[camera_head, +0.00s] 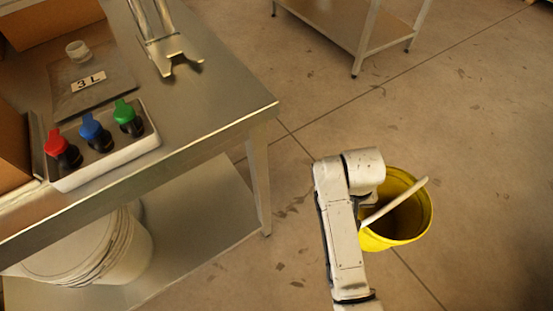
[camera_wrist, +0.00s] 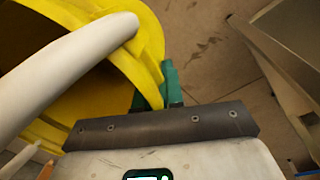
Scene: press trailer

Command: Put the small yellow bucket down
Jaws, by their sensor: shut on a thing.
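The small yellow bucket (camera_head: 420,220) is to the right of my white arm in the head view, with its open mouth facing up. Its white handle (camera_head: 395,202) lies slantwise across the mouth. In the wrist view the bucket's yellow wall (camera_wrist: 150,30) and thick white handle (camera_wrist: 60,75) fill the upper left. My gripper (camera_wrist: 170,88) has green fingers and is shut on the bucket's rim. In the head view my arm hides the grip. I cannot tell whether the bucket's bottom touches the floor.
A metal table (camera_head: 215,100) at left holds a tray (camera_head: 105,165) of red, blue and green-topped bottles and a forked metal tool (camera_head: 172,55). A white bucket (camera_head: 95,250) stands on its lower shelf. Another table (camera_head: 345,20) stands at the back. The floor (camera_head: 480,110) at right is clear.

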